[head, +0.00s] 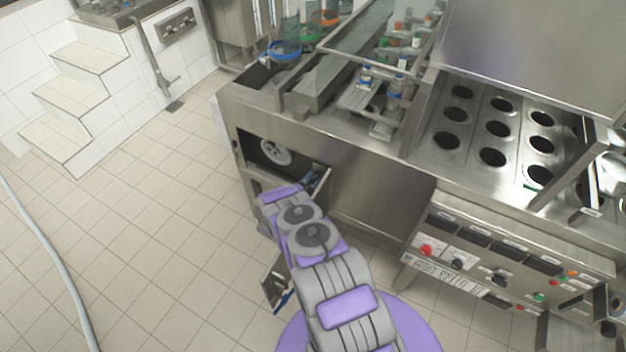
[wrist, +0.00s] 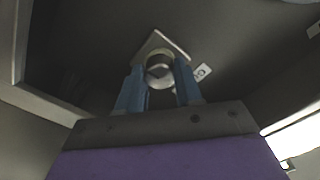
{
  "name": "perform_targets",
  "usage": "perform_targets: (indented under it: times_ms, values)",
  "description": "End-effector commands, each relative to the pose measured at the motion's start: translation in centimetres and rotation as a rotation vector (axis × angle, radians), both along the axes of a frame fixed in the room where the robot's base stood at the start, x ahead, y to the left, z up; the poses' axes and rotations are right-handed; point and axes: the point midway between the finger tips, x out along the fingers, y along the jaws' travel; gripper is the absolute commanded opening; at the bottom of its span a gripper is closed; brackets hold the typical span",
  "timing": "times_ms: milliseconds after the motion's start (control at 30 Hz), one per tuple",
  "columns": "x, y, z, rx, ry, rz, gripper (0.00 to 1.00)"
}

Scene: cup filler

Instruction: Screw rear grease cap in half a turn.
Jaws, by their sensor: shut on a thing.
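The grease cap (wrist: 159,70) is a small round metal cap in the wrist view, in front of a pale square plate on a dark panel. My gripper (wrist: 160,82) has its two blue fingers on either side of the cap, shut on it. In the head view my purple and grey arm reaches to the opening in the left end of the steel machine (head: 340,185). There the cap and my fingertips are hidden.
A grey handwheel (head: 275,151) sits inside the opening, above my arm. An open door panel (head: 275,286) hangs low beside my arm. Steel walls close around the gripper. A control panel (head: 490,255) is at right. Tiled floor at left is clear apart from a hose (head: 52,262).

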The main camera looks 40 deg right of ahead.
Motion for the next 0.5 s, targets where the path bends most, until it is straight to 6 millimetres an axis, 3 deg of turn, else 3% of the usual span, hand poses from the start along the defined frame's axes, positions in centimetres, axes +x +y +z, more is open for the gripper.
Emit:
perform_targets:
  times_ms: [267, 500]
  values:
    - [-0.12, -0.01, -0.11, 0.001, 0.003, -0.001, 0.6]
    - [-0.1, 0.04, -0.05, 0.001, 0.002, 0.0, 0.6]
